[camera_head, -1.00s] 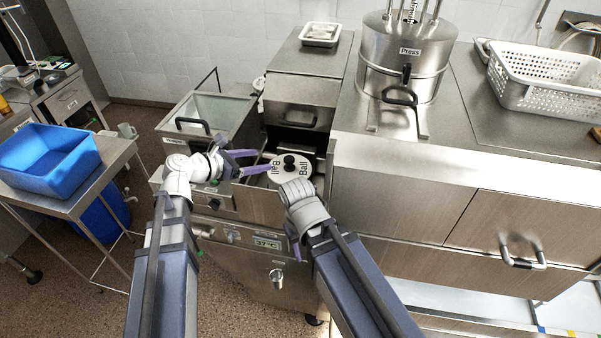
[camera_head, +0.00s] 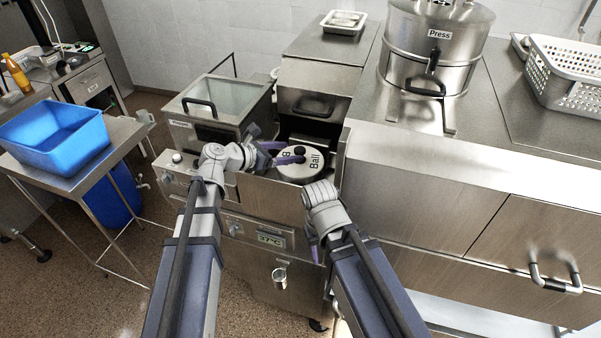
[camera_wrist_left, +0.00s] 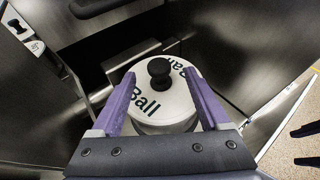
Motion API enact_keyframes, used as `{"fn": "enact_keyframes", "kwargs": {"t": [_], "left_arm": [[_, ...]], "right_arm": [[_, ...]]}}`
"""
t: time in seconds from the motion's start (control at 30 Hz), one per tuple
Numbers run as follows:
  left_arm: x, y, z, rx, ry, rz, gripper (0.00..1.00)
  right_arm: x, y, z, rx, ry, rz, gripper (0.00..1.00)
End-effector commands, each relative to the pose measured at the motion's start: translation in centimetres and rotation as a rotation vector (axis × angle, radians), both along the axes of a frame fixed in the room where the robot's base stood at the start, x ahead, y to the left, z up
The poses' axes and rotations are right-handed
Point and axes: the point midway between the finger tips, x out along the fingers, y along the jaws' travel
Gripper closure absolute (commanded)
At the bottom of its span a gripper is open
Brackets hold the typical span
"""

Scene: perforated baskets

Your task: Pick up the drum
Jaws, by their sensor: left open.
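The drum (camera_head: 305,172) is a round white piece with a black knob on top and "Ball" printed on it. It sits in an open recess of the steel machine. My left gripper (camera_head: 275,153) is open at the drum's left side in the head view. In the left wrist view its two purple fingers (camera_wrist_left: 162,88) flank the drum (camera_wrist_left: 160,108), one on each side; I cannot tell whether they touch it. My right gripper (camera_head: 312,248) is low in front of the machine, mostly hidden behind its own wrist.
Steel walls surround the recess closely. A glass-lidded steel box (camera_head: 222,100) stands to its left and a steel drawer (camera_head: 312,100) behind it. The counter with the press (camera_head: 437,55) and a white perforated basket (camera_head: 570,75) is to the right. A blue bin (camera_head: 55,145) is at far left.

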Motion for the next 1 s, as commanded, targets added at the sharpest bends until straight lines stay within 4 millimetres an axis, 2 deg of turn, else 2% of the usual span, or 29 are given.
{"fn": "enact_keyframes", "kwargs": {"t": [0.03, 0.2, 0.57, 0.9, 1.0], "left_arm": [[0.7, -0.7, -0.7, 0.001, 0.001, -0.003, 0.21], [1.7, -2.1, -1.3, 0.001, 0.001, -0.001, 0.21], [2.2, -2.8, -1.7, 0.001, -0.001, 0.0, 0.21], [4.7, -6.0, -3.6, 0.001, 0.0, -0.002, 0.21], [4.8, -6.2, -3.5, 0.001, 0.0, 0.0, 0.21]], "right_arm": [[0.0, 0.0, -0.7, 0.0, 0.0, 0.0, 0.5], [0.0, 0.0, -1.3, 0.0, 0.0, -0.001, 0.5], [0.0, 0.0, -1.7, 0.0, 0.0, -0.001, 0.5], [0.0, 0.0, -3.5, 0.0, 0.0, -0.002, 0.5], [0.0, 0.0, -3.5, 0.0, 0.0, -0.002, 0.5]]}}
